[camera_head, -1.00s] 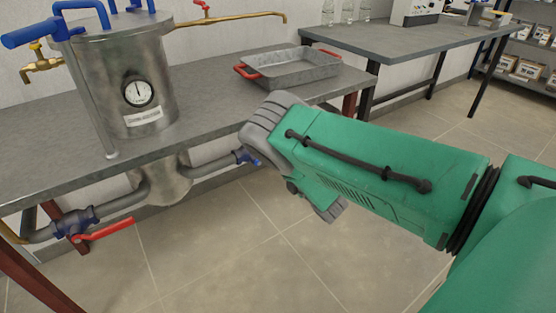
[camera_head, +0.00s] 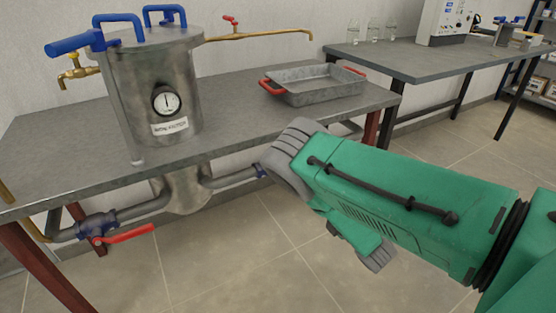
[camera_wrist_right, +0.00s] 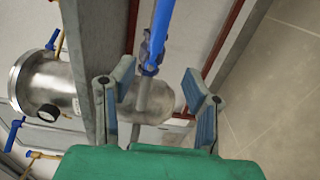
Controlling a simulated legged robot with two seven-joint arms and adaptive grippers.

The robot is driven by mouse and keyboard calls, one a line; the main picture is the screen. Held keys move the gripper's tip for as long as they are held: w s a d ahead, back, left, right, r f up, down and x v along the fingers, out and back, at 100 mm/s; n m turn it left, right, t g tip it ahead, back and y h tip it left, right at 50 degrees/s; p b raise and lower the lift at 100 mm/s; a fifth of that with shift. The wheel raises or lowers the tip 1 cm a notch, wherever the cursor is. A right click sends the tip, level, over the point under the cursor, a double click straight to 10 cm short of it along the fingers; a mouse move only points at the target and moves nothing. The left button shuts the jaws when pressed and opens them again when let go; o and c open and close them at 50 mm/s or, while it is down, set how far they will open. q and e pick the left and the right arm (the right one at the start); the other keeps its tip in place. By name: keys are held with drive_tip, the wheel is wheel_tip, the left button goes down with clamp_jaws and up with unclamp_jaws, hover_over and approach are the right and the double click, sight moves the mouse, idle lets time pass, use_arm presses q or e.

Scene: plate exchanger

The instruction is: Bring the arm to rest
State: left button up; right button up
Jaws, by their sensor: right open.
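My right arm (camera_head: 400,200) comes in from the right in the head view, its grey joint in front of the bench edge. My right gripper (camera_wrist_right: 158,77) shows in the wrist view with its two fingers apart and nothing held between them. A blue valve lever (camera_wrist_right: 159,30) and a grey pipe show beyond the fingers; whether any finger touches them I cannot tell. In the head view the fingers are not clearly visible. My left gripper is in neither view.
A steel tank (camera_head: 185,80) with blue handles and a gauge stands on the grey bench (camera_head: 60,140). A metal tray (camera_head: 318,92) with red handles lies to its right. Pipes and a red valve lever (camera_head: 128,234) are below. Open floor (camera_head: 240,275) lies in front.

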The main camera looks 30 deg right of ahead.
drive_tip(key=s+a+m+g+p, duration=0.3)
drive_tip(key=s+a+m+g, duration=0.2)
drive_tip(key=s, duration=0.4)
drive_tip(key=s+a+r+m+g+p, duration=0.1)
drive_tip(key=s+a+m+g+p, duration=0.3)
drive_tip(key=s, duration=0.6)
drive_tip(key=s+a+m+g+p, duration=0.3)
drive_tip(key=s+a+m+g, duration=0.3)
drive_tip(key=s+m+g, duration=0.2)
drive_tip(key=shift+s+r+y+p, duration=0.3)
drive_tip(key=shift+s+p, duration=0.1)
drive_tip(key=shift+s, duration=0.8)
drive_tip(key=shift+w+f, duration=0.1)
